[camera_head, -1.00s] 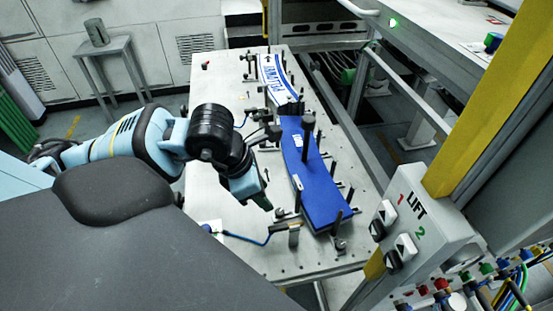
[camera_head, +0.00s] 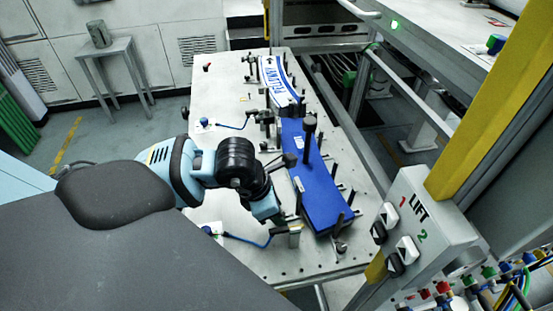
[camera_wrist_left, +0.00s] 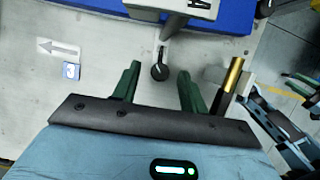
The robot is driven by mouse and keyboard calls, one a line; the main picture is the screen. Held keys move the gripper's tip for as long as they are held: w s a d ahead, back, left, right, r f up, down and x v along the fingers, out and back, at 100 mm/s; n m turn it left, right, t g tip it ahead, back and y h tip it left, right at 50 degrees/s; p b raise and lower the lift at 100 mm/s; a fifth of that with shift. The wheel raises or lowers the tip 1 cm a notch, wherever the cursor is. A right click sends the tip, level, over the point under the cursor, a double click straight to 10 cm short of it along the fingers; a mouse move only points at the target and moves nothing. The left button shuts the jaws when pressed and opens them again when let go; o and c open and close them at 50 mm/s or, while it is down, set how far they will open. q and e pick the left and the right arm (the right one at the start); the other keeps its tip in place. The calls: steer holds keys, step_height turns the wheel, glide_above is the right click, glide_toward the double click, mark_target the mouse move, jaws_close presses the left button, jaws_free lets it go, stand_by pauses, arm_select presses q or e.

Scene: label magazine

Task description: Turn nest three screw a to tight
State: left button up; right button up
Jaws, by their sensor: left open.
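My left gripper (camera_wrist_left: 159,74) is open, with two green fingers in the wrist view. A black screw with a round knob (camera_wrist_left: 159,72) shows between the fingertips, with gaps on both sides. It joins a grey block marked A (camera_wrist_left: 190,6) beside a blue slab (camera_wrist_left: 225,22). A blue plate marked 3 (camera_wrist_left: 71,70) lies left of the fingers. In the head view my left gripper (camera_head: 279,218) is low at the left edge of the blue slab (camera_head: 325,195); the screw cannot be made out there.
A brass-coloured cylinder (camera_wrist_left: 234,74) stands just right of the right finger. In the head view, black posts such as one (camera_head: 310,130) line the nests on the table (camera_head: 222,90). White-and-blue labels (camera_head: 277,80) lie farther back. A blue cable (camera_head: 248,240) runs near the gripper.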

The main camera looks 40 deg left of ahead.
arm_select(q)
jaws_close()
arm_select(e)
steer(key=shift+s+f, duration=0.1)
steer(key=shift+f, duration=0.1)
arm_select(q)
steer(key=m+b, duration=0.1)
steer(key=m, duration=0.1)
steer(key=m+g+h+b, duration=0.1)
steer(key=m, duration=0.1)
steer(key=shift+w+a+f, duration=0.1)
steer(key=shift+w+a, duration=0.05)
steer(key=shift+m+g+b, duration=0.4)
steer(key=shift+m+b, duration=0.1)
steer(key=shift+m, duration=0.4)
arm_select(e)
steer(key=shift+s+f, duration=0.25)
steer(key=shift+f, duration=0.4)
steer(key=shift+s+f, duration=0.2)
steer(key=shift+f, duration=0.4)
arm_select(q)
steer(key=shift+w, duration=0.1)
arm_select(e)
steer(key=shift+f+g, duration=0.1)
steer(key=shift+g, duration=0.2)
arm_select(q)
jaws_free()
